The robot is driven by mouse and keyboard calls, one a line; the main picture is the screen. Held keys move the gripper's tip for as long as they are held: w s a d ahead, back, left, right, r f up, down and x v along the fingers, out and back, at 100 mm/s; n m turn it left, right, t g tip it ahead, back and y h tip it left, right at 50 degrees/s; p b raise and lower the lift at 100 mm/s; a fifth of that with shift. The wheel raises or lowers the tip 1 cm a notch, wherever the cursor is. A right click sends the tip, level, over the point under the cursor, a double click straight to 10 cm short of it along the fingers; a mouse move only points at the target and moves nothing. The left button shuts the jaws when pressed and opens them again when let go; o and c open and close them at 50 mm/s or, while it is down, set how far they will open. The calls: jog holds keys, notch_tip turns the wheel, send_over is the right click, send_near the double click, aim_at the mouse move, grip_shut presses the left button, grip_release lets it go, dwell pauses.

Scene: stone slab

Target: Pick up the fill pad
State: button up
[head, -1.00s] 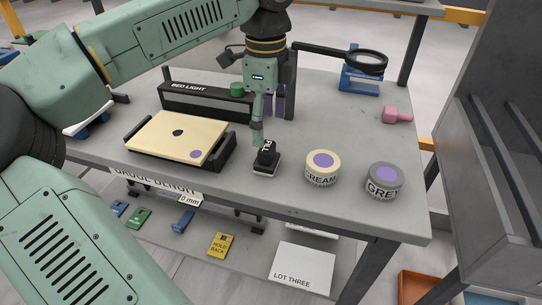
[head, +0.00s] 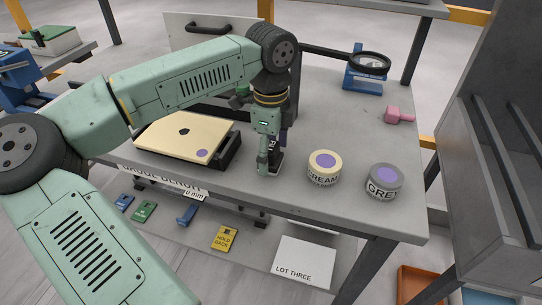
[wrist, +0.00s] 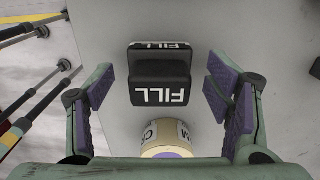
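The fill pad (head: 276,166) is a small black block with white FILL lettering, standing on the grey table between the tan slab and the cream tub. In the head view my gripper hides much of it. In the wrist view the fill pad (wrist: 160,78) stands between my two purple-padded fingers. My gripper (wrist: 162,90) is open, with a visible gap on each side of the pad. In the head view my gripper (head: 271,158) points down at the pad.
A cream tub (head: 324,168) and a grey tub (head: 383,182) stand to the right, the cream one closer. The tan slab (head: 185,138) lies in a black holder to the left. A magnifier (head: 368,64) and a pink tool (head: 398,115) are farther back.

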aim_at(271, 146)
jog(key=c, duration=1.2)
jog(key=shift+r, duration=0.1)
jog(key=shift+r+b, duration=0.4)
jog(key=shift+r, duration=0.2)
notch_tip(271, 146, up, 2)
jog(key=shift+r+b, duration=0.1)
jog(key=shift+b, duration=0.45)
jog(key=shift+s+a+r+b, duration=0.25)
jog(key=shift+s+a+b, duration=0.45)
jog(key=shift+s+a, duration=1.2)
jog(key=shift+s+a+r+b, duration=0.25)
jog(key=shift+s+a+b, duration=0.45)
jog(key=shift+s+a, duration=1.2)
jog(key=shift+s+a+r+b, duration=0.25)
jog(key=shift+s+a+b, duration=0.45)
jog(key=shift+s+a, duration=1.2)
jog(key=shift+s+d, duration=0.2)
jog(key=shift+d, duration=0.05)
jog(key=o, duration=0.7)
jog(key=c, duration=0.5)
